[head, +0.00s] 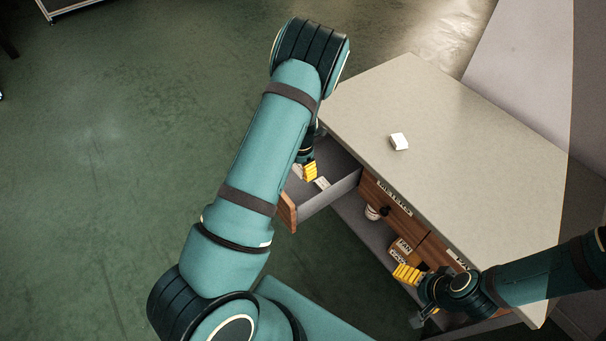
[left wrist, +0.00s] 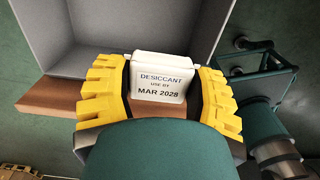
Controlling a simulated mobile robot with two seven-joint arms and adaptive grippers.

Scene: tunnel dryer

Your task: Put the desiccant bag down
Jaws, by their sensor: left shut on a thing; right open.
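The white desiccant bag (left wrist: 158,80) is between the yellow fingers of my left gripper (left wrist: 165,95). Its label reads "DESICCANT USE BY MAR 2028" and faces the wrist camera. In the head view my left gripper (head: 309,171) is low over the open drawer (head: 335,196), partly hidden by my arm. A small white piece (head: 321,183) shows beside the finger there; I cannot tell if it is the bag. The grey drawer inside (left wrist: 85,45) lies behind the bag in the left wrist view. My right gripper (head: 408,274) is open and empty by the lower right drawers.
A small white block (head: 399,141) lies on the grey worktop (head: 450,130), which is otherwise clear. A closed drawer marked "METERS" (head: 394,197) is beside the open one.

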